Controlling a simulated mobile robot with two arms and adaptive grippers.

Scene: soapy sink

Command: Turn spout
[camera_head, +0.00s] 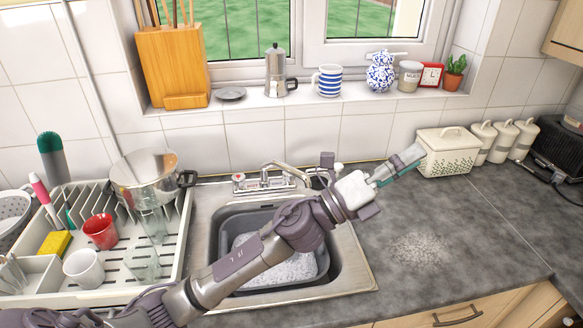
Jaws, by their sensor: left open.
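The metal tap (264,178) stands on the back rim of the sink. Its thin curved spout (289,169) reaches right from the tap body, and its far end is partly hidden near my wrist. My left arm crosses in front of the sink from the lower left. My left gripper (404,164) is open, to the right of the spout and apart from it, in front of the white bread bin. I see nothing between its fingers. My right gripper is not in view.
The sink (196,233) holds a grey basin (325,262) with suds, partly behind my arm. A dish rack (165,280) with a pot (146,170), cups and glasses stands left. The white bin (452,155) and canisters stand behind right. The right counter (480,235) is mostly clear.

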